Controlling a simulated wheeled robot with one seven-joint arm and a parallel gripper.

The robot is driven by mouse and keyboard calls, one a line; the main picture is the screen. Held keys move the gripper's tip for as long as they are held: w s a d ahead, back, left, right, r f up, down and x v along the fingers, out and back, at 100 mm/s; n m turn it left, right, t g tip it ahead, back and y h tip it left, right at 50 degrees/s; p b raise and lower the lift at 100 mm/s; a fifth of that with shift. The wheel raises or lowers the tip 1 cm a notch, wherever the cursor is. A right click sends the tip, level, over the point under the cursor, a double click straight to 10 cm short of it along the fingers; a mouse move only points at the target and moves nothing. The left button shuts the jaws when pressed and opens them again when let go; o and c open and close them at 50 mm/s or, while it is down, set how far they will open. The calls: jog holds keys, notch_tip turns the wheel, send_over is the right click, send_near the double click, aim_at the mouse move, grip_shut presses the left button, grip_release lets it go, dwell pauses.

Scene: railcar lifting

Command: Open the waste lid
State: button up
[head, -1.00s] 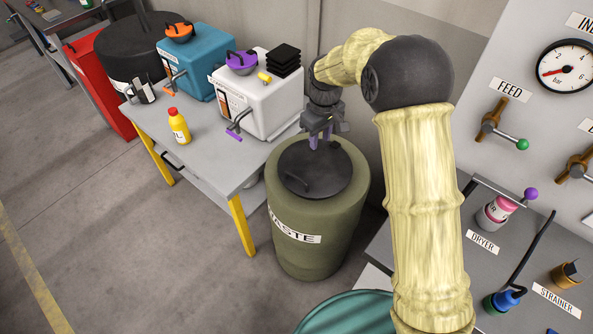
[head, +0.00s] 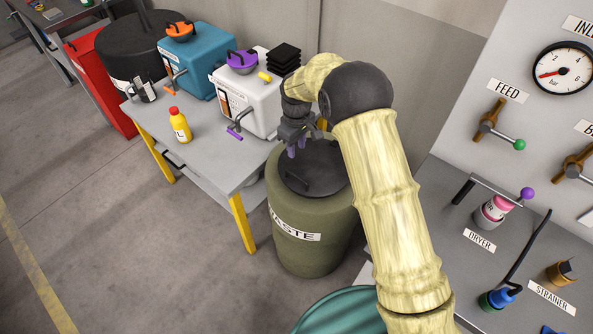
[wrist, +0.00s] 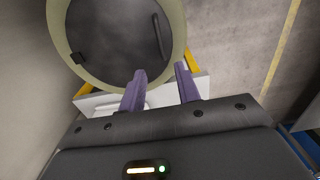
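The waste bin (head: 305,240) is an olive-green drum with a WASTE label, standing on the floor right of the grey table. Its dark round lid (head: 318,172) lies flat inside the pale rim, closed. A dark bar handle (head: 297,187) is on the lid's near left part; in the wrist view the lid (wrist: 115,35) fills the upper left, with the handle (wrist: 160,35) at its right side. My gripper (head: 297,150) is above the lid's far left edge, apart from the handle. In the wrist view its purple fingers (wrist: 162,82) are spread with nothing between them.
The grey table (head: 205,150) beside the bin holds a white box (head: 250,105), a blue box (head: 200,72) and a yellow bottle (head: 180,127). A wall panel with gauge (head: 568,68) and a bench with DRYER and STRAINER items stand right. Floor left is clear.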

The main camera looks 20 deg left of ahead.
aim_at(297, 176)
notch_tip(297, 176, down, 13)
jog(key=p, duration=0.3)
jog(key=shift+f, duration=0.1)
jog(key=shift+c, duration=0.2)
grip_shut()
